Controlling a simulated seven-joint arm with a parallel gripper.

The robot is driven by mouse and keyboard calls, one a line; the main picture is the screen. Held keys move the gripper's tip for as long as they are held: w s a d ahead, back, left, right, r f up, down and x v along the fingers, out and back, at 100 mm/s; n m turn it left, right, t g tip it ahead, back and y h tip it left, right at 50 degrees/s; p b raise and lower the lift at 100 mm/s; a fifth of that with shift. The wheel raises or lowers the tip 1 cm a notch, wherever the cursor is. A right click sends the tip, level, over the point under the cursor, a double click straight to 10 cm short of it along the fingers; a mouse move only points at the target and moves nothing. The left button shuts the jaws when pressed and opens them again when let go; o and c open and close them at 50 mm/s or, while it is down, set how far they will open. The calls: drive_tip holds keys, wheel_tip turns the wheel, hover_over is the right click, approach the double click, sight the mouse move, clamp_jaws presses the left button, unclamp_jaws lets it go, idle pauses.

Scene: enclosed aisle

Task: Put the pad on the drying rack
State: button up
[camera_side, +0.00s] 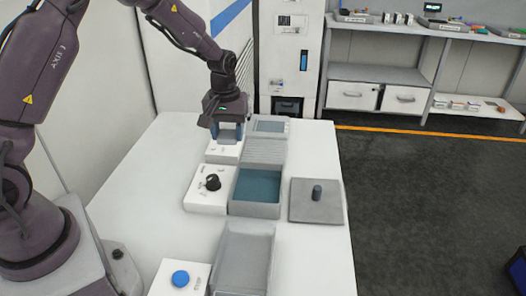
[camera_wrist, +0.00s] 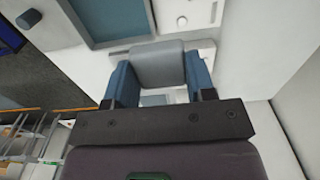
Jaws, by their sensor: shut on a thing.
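My gripper (camera_side: 228,138) is above the far part of the white table, over a small white box. In the wrist view my gripper (camera_wrist: 160,85) has its two blue fingers shut on a grey rounded pad (camera_wrist: 158,63). In the side view the fingers and wrist mostly hide the pad. A ribbed grey surface (camera_side: 264,150), which looks like the drying rack, lies just right of my gripper, behind the basin. The basin (camera_side: 257,208) holds blue-green liquid and also shows in the wrist view (camera_wrist: 152,18).
A white box with a black knob (camera_side: 205,201) stands left of the basin. A grey square lid (camera_side: 317,211) with a knob lies to its right. A shallow grey tray (camera_side: 245,255) and a blue-button box (camera_side: 180,279) are in front. A screened device (camera_side: 270,125) stands behind the ribbed surface.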

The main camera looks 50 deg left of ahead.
drive_tip(key=w+a+f, duration=0.2)
drive_tip(key=w+f, duration=0.2)
drive_tip(key=w, duration=0.4)
hover_over(263, 157)
drive_tip(key=f, duration=0.3)
drive_tip(key=s+f, duration=0.1)
drive_tip(key=f, duration=0.1)
drive_tip(key=shift+w+f, duration=0.45)
drive_tip(key=shift+f, duration=1.5)
drive_tip(key=shift+f, duration=0.15)
drive_tip(key=o, duration=0.9)
